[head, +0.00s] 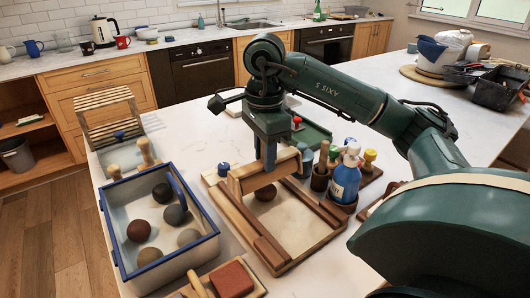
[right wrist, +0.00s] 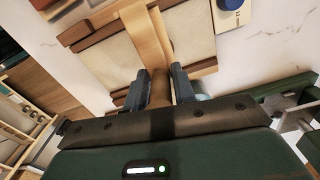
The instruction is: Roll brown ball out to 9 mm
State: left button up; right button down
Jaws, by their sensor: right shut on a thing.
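My right gripper (head: 268,158) is shut on a light wooden roller (head: 262,176), held level over the rolling board. In the right wrist view the two dark fingers (right wrist: 162,82) stand either side of its wooden grip (right wrist: 160,96). The brown ball (head: 266,193) lies on the pale cloth of the board (head: 300,222), just below the roller, which partly covers it. I cannot tell whether they touch. Wooden rails (head: 318,208) flank the cloth. The ball is hidden in the right wrist view. My left gripper is out of view.
A blue-rimmed tray (head: 150,264) with several clay balls stands left of the board. A red block (head: 232,280) lies in front. A blue bottle (head: 346,180) and several pots and tools crowd the right side. A wooden rack (head: 108,112) stands behind the tray.

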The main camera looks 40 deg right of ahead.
jog(key=shift+f+b, duration=0.6)
jog(key=shift+f, duration=0.05)
jog(key=shift+w+f, duration=0.15)
jog(key=shift+w, duration=0.25)
jog(key=shift+s+a, duration=0.1)
jog(key=shift+s+a+f, duration=0.1)
jog(key=shift+s, duration=0.25)
dwell(0.4)
